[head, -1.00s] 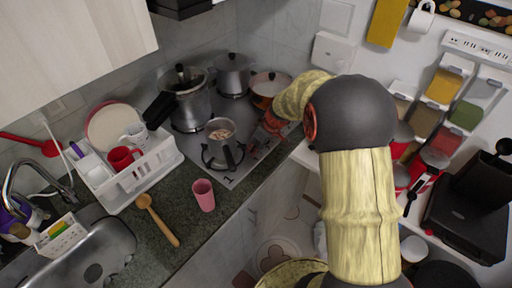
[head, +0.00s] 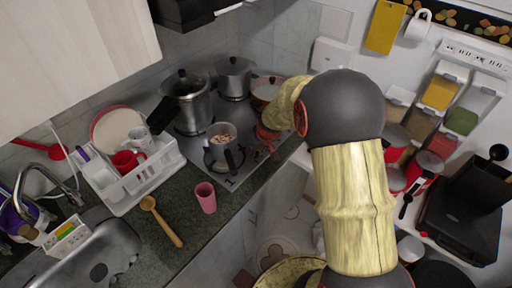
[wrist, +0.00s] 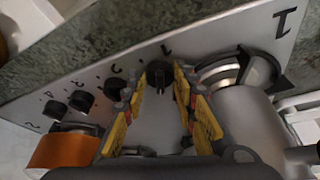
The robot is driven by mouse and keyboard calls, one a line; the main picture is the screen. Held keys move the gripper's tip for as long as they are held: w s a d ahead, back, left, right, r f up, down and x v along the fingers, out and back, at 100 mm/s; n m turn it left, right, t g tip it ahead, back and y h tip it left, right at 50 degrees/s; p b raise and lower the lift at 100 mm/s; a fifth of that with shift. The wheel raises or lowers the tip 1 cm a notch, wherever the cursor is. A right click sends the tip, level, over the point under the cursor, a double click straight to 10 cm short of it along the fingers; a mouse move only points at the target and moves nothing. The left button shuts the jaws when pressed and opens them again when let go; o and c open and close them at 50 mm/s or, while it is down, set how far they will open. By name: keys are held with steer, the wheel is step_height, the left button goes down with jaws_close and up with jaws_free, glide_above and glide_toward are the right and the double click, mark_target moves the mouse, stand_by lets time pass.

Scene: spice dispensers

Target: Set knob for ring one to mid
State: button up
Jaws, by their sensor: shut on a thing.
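The stove's control strip (wrist: 85,62) crosses the wrist view, with several dark round knobs. One knob (wrist: 160,77) beside a mark like a "1" stands between my fingertips; its lower part is partly hidden by the fingers. More knobs (wrist: 115,88) sit to its left beside other numerals. My gripper (wrist: 158,92) has yellow-padded fingers and is shut on the knob by the "1" mark. In the head view my gripper (head: 267,137) is small, at the cooktop's right front edge, and the gripped knob is hard to make out. The knob's exact angle is unclear.
Lidded pots (head: 236,78) stand behind. A pink cup (head: 206,197), wooden spoon (head: 163,222) and white dish rack (head: 130,187) are on the counter to the left.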

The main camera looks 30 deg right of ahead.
stand_by(0.3)
steer(key=o, duration=1.1)
steer(key=shift+o, duration=0.2)
steer(key=v, duration=1.2)
steer(key=shift+a, duration=0.15)
